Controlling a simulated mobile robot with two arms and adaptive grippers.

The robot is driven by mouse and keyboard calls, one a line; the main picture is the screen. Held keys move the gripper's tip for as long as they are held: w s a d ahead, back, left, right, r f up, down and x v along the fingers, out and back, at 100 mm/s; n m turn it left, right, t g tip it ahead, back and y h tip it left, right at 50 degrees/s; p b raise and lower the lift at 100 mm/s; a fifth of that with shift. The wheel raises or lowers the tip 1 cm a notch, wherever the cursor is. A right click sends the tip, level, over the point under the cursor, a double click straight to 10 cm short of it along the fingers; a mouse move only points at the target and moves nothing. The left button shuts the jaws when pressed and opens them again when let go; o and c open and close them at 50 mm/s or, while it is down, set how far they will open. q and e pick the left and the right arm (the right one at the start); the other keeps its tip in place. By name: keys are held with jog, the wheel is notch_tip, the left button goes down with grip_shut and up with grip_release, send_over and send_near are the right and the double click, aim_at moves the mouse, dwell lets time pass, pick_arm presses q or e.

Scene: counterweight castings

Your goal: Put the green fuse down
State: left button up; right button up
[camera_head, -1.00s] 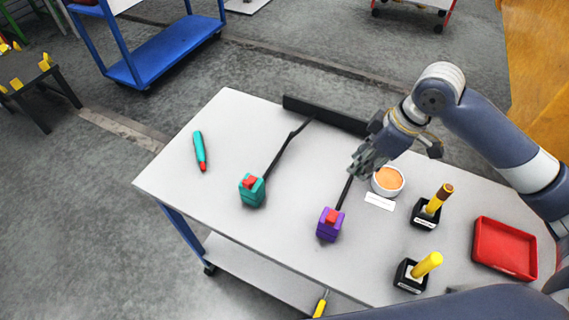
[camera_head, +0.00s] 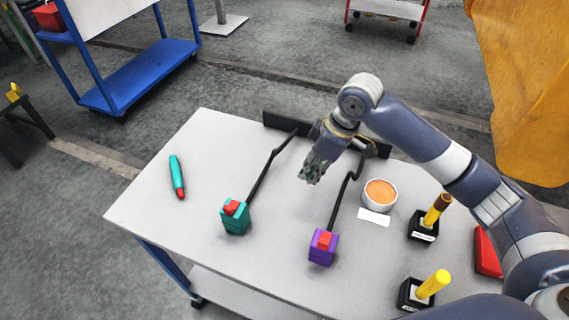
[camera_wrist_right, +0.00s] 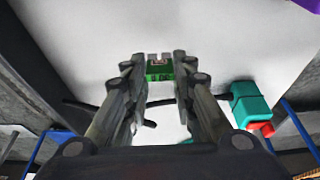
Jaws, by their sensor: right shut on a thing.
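The green fuse (camera_wrist_right: 160,70) is a small green block between the fingertips of my right gripper (camera_wrist_right: 160,66), seen in the right wrist view. In the head view my right gripper (camera_head: 312,172) is above the white table (camera_head: 200,140), between the teal and purple blocks and left of the bowl. The fuse cannot be made out in the head view. The wrist view shows pale table surface beyond the fuse. My left gripper is not in view.
A teal block (camera_head: 236,217) and a purple block (camera_head: 322,248) have dark cables running to a black bar (camera_head: 283,124). A teal marker (camera_head: 177,178) lies left.

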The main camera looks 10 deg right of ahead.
jog(key=w+a, duration=0.1)
jog(key=w, duration=0.1)
jog(key=w+a+p, duration=0.1)
jog(key=w+a, duration=0.3)
jog(key=shift+f, duration=0.35)
notch_tip(320, 180, down, 3)
jog(key=shift+a+f+p, duration=0.1)
jog(key=shift+f+p, duration=0.1)
jog(key=shift+p, duration=0.75)
jog(key=shift+f, duration=0.15)
jog(key=o, duration=0.9)
jog(key=shift+f, duration=0.1)
jog(key=shift+c, duration=0.2)
jog(key=b+v, duration=0.2)
jog(key=v, duration=1)
